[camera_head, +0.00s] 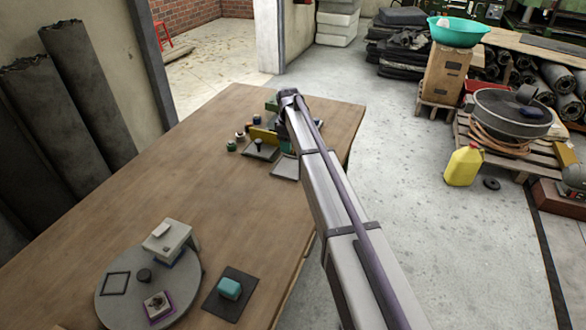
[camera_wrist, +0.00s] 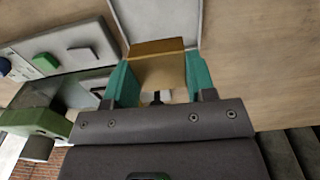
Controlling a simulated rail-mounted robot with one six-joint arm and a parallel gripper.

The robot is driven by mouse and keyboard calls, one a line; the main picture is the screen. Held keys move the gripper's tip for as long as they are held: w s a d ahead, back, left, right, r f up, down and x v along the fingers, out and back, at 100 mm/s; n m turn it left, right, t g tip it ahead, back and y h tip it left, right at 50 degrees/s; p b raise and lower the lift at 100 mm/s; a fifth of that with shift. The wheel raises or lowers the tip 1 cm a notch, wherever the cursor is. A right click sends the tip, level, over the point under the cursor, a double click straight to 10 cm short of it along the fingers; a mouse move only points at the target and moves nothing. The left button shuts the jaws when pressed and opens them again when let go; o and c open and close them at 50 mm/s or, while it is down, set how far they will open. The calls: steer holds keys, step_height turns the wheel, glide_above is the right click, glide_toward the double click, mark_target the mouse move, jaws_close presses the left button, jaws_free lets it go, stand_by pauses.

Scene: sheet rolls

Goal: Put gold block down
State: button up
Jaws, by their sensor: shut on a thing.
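The gold block (camera_wrist: 160,68) sits between the two teal fingers of my gripper (camera_wrist: 157,72) in the wrist view, and the gripper is shut on it. A pale grey square pad with a light rim (camera_wrist: 157,14) lies beyond the block. The wrist view does not clearly show whether the block touches the table or pad. In the head view my arm reaches to the table's far end, and a gold-yellow shape (camera_head: 263,135) shows beside the arm's tip. The arm hides part of that area.
The brown table (camera_head: 160,190) holds a grey round disc (camera_head: 190,290) with several small items, and a dark mat (camera_head: 212,304) bearing a teal block (camera_head: 229,288). Small knobs and pads cluster near my arm's tip. The table's middle is clear.

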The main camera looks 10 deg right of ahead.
mark_target(290, 168)
step_height(290, 168, down, 9)
steer(key=b, duration=0.7)
steer(key=shift+w+f+b, duration=0.1)
steer(key=shift+f+b, duration=0.05)
steer(key=shift+b, duration=0.15)
steer(key=shift+r+p, duration=0.3)
steer(key=shift+r, duration=0.05)
steer(key=shift+c, duration=0.5)
steer(key=shift+f, duration=0.3)
steer(key=o, duration=1.3)
steer(key=shift+r, duration=0.1)
steer(key=shift+c, duration=0.2)
